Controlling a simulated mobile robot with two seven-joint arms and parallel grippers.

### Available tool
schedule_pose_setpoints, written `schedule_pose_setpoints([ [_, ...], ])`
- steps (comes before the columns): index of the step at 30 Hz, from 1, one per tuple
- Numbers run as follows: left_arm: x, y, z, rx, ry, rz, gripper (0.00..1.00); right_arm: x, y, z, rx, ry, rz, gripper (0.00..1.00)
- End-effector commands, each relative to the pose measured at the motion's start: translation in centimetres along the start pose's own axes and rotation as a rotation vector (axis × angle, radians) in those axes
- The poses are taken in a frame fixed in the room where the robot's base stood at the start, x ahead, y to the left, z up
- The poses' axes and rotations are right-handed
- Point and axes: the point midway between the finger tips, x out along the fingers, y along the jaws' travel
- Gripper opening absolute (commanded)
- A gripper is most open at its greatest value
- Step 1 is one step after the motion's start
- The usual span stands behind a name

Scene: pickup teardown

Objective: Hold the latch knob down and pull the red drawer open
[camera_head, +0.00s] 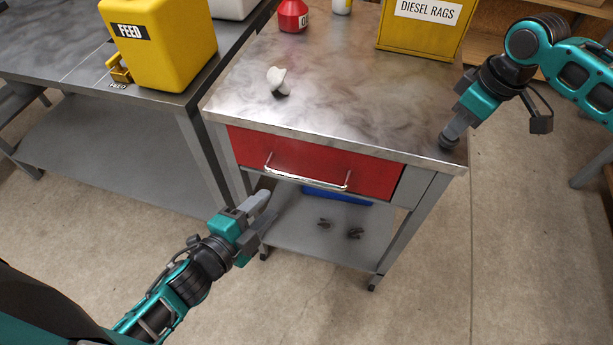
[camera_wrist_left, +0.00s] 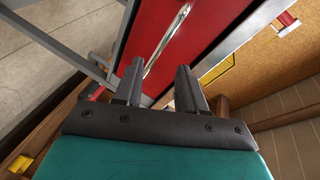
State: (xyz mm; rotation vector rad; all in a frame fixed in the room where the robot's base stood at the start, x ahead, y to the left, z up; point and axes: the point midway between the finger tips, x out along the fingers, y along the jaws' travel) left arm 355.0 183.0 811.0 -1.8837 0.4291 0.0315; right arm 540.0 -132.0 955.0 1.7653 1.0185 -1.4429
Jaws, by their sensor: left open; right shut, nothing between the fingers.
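The red drawer (camera_head: 330,163) sits under the metal top of a small work table and looks shut. Its front bears a silver bar handle (camera_head: 305,182), and the left wrist view shows this handle (camera_wrist_left: 168,42) ahead of the fingers. My left gripper (camera_head: 267,204) is open and empty, in front of the drawer and below left of the handle, apart from it. My right gripper (camera_head: 452,133) is shut with nothing between its fingers. Its tips point down at the dark latch knob (camera_head: 448,143) on the table top's right corner. They seem to touch the knob, which they partly hide.
A grey bench (camera_head: 60,60) with a yellow feed can (camera_head: 160,45) stands left. The floor before the drawer is clear.

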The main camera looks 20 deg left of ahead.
Motion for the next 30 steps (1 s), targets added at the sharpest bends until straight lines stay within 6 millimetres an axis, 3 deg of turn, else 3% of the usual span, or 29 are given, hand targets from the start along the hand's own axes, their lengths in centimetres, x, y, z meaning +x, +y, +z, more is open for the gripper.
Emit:
schedule_pose_setpoints([
  [4, 0.1, 0.1, -0.7, 0.227, 0.081, -0.013, 0.4, 0.2, -0.1, 0.2, 0.0, -0.005, -0.003, 0.0],
  [11, 1.2, 0.2, -1.2, 0.324, 0.118, -0.02, 0.4, 0.2, -0.1, 0.2, 0.0, -0.005, -0.004, 0.0],
  [24, 8.9, 0.1, -2.1, 0.319, 0.116, -0.02, 0.4, 0.2, -0.1, 0.2, 0.0, -0.005, -0.004, 0.0],
  [30, 11.3, 0.1, -2.4, 0.316, 0.115, -0.02, 0.4, 0.2, -0.1, 0.2, 0.0, -0.005, -0.004, 0.0],
])
